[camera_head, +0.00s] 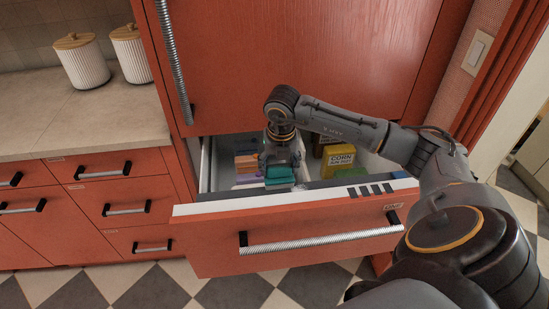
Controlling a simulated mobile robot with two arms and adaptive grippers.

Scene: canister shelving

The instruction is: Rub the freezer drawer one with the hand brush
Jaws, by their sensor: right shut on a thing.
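The freezer drawer one (210,226) is the red drawer at the bottom of the red fridge. It is pulled open, with a long ribbed metal handle and small dark lettering at its upper right. My right gripper (280,166) reaches down into the drawer's left half, near the front wall. It is shut on what looks like the teal hand brush (280,176), low among the packages. The gripper hides much of the brush, and I cannot tell whether its bristles touch the drawer. My left gripper is not in view.
Colourful packages (247,165) lie at the drawer's left, and a yellow corn box (339,157) stands at its right. Two ribbed white canisters (82,62) stand on the counter (85,125) at left. Red cabinet drawers (125,198) are below. Checkered floor shows in front.

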